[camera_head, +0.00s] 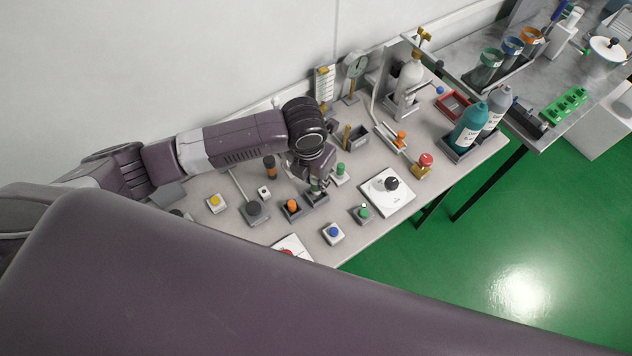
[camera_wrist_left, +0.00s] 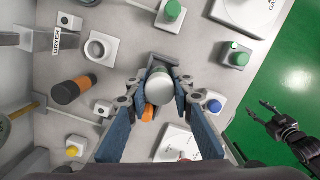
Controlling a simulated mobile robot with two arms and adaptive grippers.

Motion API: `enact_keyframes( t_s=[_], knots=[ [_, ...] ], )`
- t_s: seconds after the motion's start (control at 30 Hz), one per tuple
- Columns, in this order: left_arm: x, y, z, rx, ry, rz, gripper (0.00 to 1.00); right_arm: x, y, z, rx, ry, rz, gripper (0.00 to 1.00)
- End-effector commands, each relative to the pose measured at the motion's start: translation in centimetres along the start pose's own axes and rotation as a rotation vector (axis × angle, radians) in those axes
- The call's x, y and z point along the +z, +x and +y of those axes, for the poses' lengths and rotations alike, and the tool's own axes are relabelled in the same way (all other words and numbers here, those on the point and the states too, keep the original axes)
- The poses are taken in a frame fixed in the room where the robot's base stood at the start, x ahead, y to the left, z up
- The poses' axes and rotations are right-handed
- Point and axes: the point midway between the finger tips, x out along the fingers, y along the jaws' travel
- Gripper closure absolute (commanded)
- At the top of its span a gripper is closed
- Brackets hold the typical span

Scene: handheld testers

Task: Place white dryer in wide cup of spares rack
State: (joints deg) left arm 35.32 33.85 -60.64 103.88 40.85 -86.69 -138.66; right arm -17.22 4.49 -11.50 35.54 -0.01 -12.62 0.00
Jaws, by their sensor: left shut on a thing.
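A short cylinder with a white end and grey-green side (camera_wrist_left: 161,86), likely the white dryer, is between the tips of my left gripper (camera_wrist_left: 160,98). The gripper is shut on it. In the head view the gripper (camera_head: 316,186) points down at a small dark grey tray (camera_head: 317,200), with the cylinder mostly hidden. I cannot tell whether the cylinder rests in the tray or is just above it. A white block with a wide round cup (camera_wrist_left: 100,47) and a smaller white block (camera_wrist_left: 69,20) stand near a "DRYER" label (camera_wrist_left: 57,40). My right gripper (camera_wrist_left: 257,108) is open and empty over green floor.
Bottles (camera_head: 468,125) fill the right end of the table.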

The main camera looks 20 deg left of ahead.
Motion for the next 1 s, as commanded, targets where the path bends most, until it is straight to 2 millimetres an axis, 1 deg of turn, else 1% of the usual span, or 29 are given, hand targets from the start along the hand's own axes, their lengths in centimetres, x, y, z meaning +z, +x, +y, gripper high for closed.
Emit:
enact_keyframes(
  t_s=[0.03, 0.1, 0.2, 0.57, 0.6, 0.73, 0.77, 1.0],
  knots=[
    [-0.2, 0.8, -0.1, -0.001, -0.001, 0.005, 1.00, 0.0, -0.2, 0.1, 0.001, -0.001, -0.001, 0.56],
    [-0.4, 1.8, -0.1, -0.001, -0.002, 0.005, 1.00, 0.0, -0.3, 0.2, 0.003, -0.001, -0.001, 0.56],
    [-0.4, 2.6, 0.0, 0.000, -0.001, 0.002, 1.00, 0.1, -0.4, 0.3, 0.004, -0.001, -0.001, 0.56],
    [-0.5, 3.0, 0.0, 0.000, 0.000, 0.001, 1.00, 0.1, -0.2, 0.4, 0.004, -0.001, -0.001, 0.56],
    [-0.5, 3.1, 0.0, 0.000, 0.000, 0.001, 0.78, 0.1, -0.2, 0.4, 0.004, -0.001, -0.001, 0.56],
    [-0.5, 3.0, 0.0, 0.000, 0.000, 0.001, 0.63, 0.1, -0.3, 0.3, 0.004, -0.001, -0.001, 0.56],
    [-0.5, 3.0, 0.0, 0.000, -0.001, 0.001, 0.61, 0.1, -0.3, 0.3, 0.004, -0.001, -0.001, 0.56],
    [-0.5, 3.0, 0.0, 0.000, 0.000, 0.001, 0.61, 0.0, -0.3, 0.3, 0.004, 0.000, -0.001, 0.56]
  ],
)
